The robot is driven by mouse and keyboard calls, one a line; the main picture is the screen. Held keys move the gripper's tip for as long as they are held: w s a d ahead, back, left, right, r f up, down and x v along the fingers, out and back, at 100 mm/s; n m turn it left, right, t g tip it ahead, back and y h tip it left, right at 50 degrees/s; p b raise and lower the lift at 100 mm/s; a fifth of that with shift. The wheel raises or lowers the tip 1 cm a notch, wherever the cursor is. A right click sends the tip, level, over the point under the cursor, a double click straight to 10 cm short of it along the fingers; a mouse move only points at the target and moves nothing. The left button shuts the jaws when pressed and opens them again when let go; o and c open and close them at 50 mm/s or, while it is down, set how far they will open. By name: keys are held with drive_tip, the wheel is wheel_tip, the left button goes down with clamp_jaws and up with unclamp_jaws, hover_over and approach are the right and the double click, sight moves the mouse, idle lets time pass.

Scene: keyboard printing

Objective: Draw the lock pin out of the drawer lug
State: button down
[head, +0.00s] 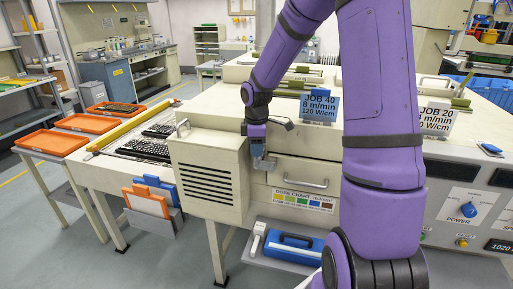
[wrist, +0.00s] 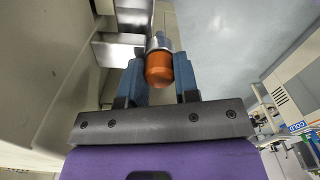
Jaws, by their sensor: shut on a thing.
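My gripper (wrist: 159,72) is shut on the lock pin (wrist: 160,69), whose orange knob sits between the two blue fingers in the wrist view. A grey metal collar or shank shows beyond the knob. A metal bracket (wrist: 118,50), likely the drawer lug, is just left of the pin; I cannot tell whether the shank is still in it. In the head view my gripper (head: 258,150) is at the left end of the cream drawer (head: 290,172), above and left of its handle (head: 305,183). The pin is too small or hidden there.
A vented cream housing (head: 207,175) stands close left of my gripper. A dose chart label (head: 303,200) is below the drawer. Orange trays (head: 50,142) are far left. Open floor lies at the lower left.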

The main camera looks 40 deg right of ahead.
drive_tip(key=shift+r, duration=3.3)
wheel_tip(320, 180, up, 4)
drive_tip(key=shift+s, duration=0.1)
